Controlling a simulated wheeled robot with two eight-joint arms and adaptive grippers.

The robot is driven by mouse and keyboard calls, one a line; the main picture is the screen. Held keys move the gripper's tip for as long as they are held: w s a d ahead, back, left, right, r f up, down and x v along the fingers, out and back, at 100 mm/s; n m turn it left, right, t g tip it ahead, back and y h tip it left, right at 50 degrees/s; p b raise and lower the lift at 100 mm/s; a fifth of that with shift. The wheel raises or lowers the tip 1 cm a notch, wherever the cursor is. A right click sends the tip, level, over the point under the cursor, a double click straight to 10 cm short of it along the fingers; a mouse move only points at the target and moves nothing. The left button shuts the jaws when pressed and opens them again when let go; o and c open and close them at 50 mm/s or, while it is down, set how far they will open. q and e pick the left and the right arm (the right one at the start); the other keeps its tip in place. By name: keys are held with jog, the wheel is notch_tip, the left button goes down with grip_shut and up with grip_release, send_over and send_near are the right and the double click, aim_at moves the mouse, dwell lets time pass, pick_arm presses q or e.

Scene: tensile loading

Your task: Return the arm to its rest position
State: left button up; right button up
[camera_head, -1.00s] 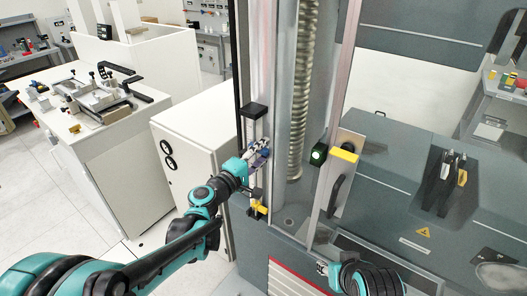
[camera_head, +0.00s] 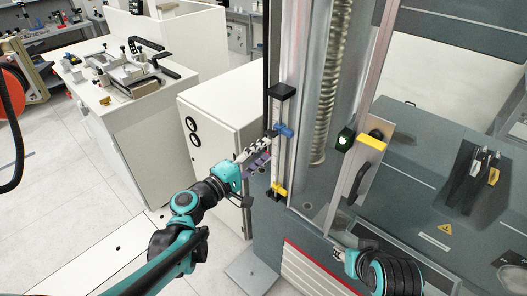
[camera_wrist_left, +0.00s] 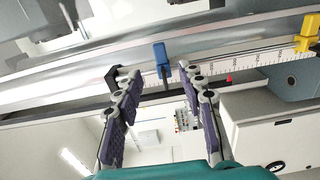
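My left gripper (camera_head: 268,148) reaches in from the lower left in the head view. Its purple-padded fingers are apart and empty, close to the blue slider (camera_head: 285,131) on the upright white scale (camera_head: 277,150) of the testing machine. In the left wrist view the open fingers (camera_wrist_left: 162,76) point at the blue slider (camera_wrist_left: 161,56), which stands beyond the fingertips with a visible gap. My right gripper (camera_head: 341,253) is at the bottom of the head view, low in front of the machine; its fingers are too small to read.
The scale has a black top block (camera_head: 282,91) and a yellow lower block (camera_head: 278,189). A white cabinet (camera_head: 222,125) stands left of the machine. A white bench (camera_head: 128,115) with fixtures is farther left. A black handle (camera_head: 358,184) juts from the machine. Open floor lies lower left.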

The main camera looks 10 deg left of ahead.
pick_arm(q)
jog(key=s+f+m+g+y, duration=0.3)
jog(key=s+f+m+g, duration=0.25)
jog(key=s+f, duration=0.3)
jog(key=s+a+f+m+g+y+b, duration=0.1)
jog(key=s+a+f+m+y, duration=0.4)
jog(key=s+a, duration=0.6)
jog(key=f+g+y, duration=0.1)
jog(key=y, duration=0.1)
jog(key=shift+s+a+y, duration=0.2)
jog(key=shift+s+y, duration=0.05)
jog(key=shift+y, duration=0.05)
dwell(0.9)
